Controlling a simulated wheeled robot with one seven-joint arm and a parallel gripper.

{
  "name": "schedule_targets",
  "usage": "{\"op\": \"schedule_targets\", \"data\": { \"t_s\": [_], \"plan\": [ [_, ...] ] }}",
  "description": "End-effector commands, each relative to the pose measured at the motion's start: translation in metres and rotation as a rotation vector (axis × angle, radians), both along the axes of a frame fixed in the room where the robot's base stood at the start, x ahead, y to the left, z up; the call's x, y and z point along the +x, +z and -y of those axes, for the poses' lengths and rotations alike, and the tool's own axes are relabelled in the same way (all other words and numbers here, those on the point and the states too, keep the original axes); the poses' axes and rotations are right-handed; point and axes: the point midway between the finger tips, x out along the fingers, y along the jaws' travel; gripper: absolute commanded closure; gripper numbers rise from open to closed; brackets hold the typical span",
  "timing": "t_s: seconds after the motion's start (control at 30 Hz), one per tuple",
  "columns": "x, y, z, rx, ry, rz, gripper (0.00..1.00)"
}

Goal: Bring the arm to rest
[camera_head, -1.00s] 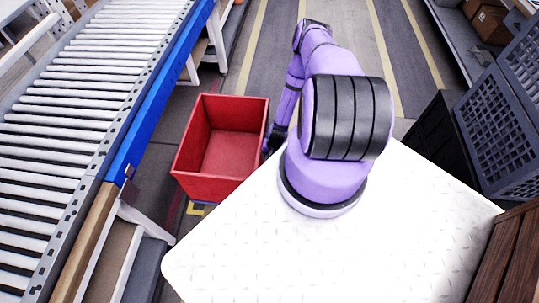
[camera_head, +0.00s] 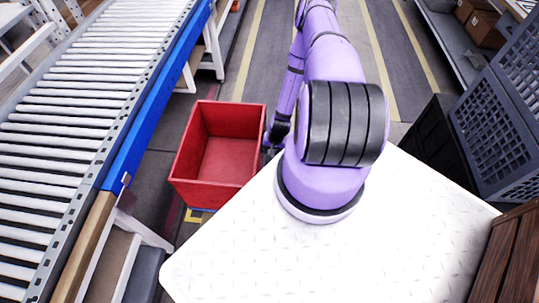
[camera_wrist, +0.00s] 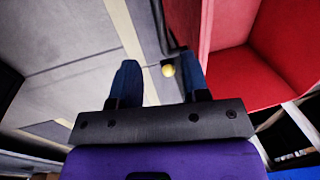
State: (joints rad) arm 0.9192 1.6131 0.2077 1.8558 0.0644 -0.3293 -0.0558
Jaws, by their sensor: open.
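My purple arm (camera_head: 330,60) stands on my white deck and reaches up past the top edge of the head view. Its far part folds back down beside the red bin (camera_head: 216,145). In the head view my gripper is small, dark and mostly hidden behind the arm's base. In the wrist view my gripper (camera_wrist: 159,70) has its two dark blue fingers apart with nothing held. The red bin is to the right of the fingers in the wrist view.
A roller conveyor (camera_head: 90,85) with a blue side rail runs along the left. The red bin looks empty. Grey crates (camera_head: 495,125) and a dark box (camera_head: 430,140) stand to the right. Striped floor lies open ahead.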

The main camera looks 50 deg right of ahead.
Motion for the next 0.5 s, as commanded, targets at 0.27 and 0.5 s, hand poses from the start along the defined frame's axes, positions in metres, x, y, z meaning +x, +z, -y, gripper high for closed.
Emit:
{"op": "schedule_targets", "data": {
  "t_s": [0.27,0.5],
  "plan": [
    [-0.0019,0.0115,0.0013,0.000,0.000,0.000,0.58],
    [-0.0019,0.0112,0.0012,0.000,0.000,0.000,0.58]
  ]
}}
